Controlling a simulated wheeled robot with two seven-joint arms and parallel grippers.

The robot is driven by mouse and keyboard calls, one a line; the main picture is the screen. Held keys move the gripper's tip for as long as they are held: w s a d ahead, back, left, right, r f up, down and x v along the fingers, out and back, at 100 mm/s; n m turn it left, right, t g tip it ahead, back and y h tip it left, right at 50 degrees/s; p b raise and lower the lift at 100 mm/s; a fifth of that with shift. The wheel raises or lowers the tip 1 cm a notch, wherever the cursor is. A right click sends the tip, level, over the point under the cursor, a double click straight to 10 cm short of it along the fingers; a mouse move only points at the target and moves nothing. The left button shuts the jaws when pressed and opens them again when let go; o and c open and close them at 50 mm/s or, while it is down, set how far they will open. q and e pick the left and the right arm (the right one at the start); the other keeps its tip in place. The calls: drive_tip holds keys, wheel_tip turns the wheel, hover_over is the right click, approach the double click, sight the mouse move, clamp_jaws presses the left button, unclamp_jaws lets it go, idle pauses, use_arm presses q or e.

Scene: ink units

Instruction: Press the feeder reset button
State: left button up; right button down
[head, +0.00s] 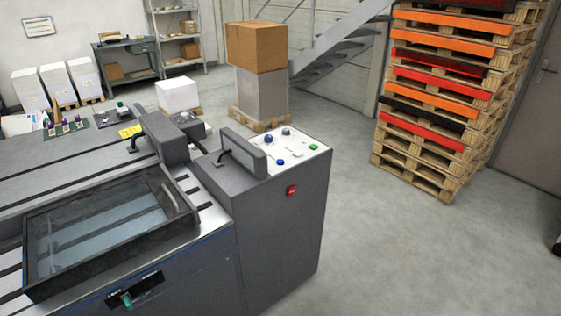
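A grey machine cabinet (275,225) stands in the middle with a white control panel (298,150) on top. The panel carries a dark blue knob (269,139), a blue button (280,162), a green button (313,147) and a grey knob (286,131). A red button or switch (292,190) is on the cabinet's side face below the panel. Labels are too small to read, so I cannot tell which one is the feeder reset. Neither of my grippers is in view.
The long grey machine with a framed clear cover (110,230) fills the left. A tall stack of pallets (425,130) stands at the right, and a carton on a grey block (260,85) behind. The floor (420,260) right of the cabinet is clear.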

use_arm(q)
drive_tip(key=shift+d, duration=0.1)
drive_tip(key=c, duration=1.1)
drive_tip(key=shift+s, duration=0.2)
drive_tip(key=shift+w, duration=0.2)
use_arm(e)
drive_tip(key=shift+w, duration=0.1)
